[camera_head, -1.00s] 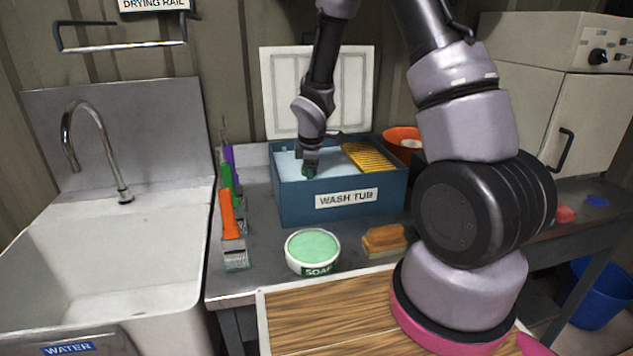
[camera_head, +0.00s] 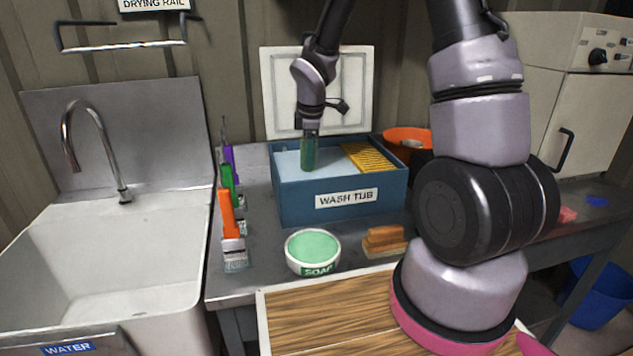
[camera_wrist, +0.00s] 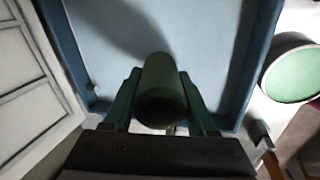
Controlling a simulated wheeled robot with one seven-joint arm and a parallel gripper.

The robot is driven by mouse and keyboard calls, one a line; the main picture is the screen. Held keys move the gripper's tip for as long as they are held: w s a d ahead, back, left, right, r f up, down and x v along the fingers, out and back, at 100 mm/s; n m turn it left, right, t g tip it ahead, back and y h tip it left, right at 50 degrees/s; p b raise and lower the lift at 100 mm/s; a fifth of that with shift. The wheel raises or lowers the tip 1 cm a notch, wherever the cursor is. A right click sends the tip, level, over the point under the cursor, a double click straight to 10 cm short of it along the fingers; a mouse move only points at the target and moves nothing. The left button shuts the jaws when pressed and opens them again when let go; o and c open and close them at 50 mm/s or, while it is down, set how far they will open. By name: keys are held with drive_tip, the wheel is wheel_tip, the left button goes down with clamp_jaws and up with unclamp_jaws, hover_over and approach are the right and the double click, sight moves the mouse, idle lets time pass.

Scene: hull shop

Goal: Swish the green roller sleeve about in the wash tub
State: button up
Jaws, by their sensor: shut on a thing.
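The green roller sleeve (camera_head: 309,156) hangs upright from my gripper (camera_head: 310,138) over the left part of the wash tub (camera_head: 340,203). The tub is a blue box with pale liquid (camera_head: 290,162) in it. The sleeve's lower end is at or just above the liquid; I cannot tell if it touches. In the wrist view the sleeve (camera_wrist: 160,85) sits between the two green fingers of my gripper (camera_wrist: 163,100), which are shut on it. The liquid lies beyond it there. A yellow ribbed grid (camera_head: 368,157) is at the tub's right side.
A soap bowl (camera_head: 313,250) and a brown sponge or brush (camera_head: 385,240) stand in front of the tub. Several brushes (camera_head: 229,215) line its left. An orange bowl (camera_head: 407,140) is behind right, a white panel (camera_head: 275,80) behind. The sink (camera_head: 110,250) is at left.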

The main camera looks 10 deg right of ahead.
drive_tip(key=shift+w+v, duration=0.25)
drive_tip(key=shift+v, duration=0.75)
drive_tip(key=shift+w+v, duration=0.25)
drive_tip(key=shift+v, duration=0.75)
drive_tip(key=shift+w+v, duration=0.25)
drive_tip(key=shift+v, duration=0.75)
drive_tip(key=shift+r, duration=0.25)
drive_tip(key=shift+w+v, duration=0.25)
drive_tip(key=shift+v, duration=0.7)
drive_tip(key=shift+w+v, duration=0.2)
drive_tip(key=shift+v, duration=0.75)
drive_tip(key=shift+r, duration=0.1)
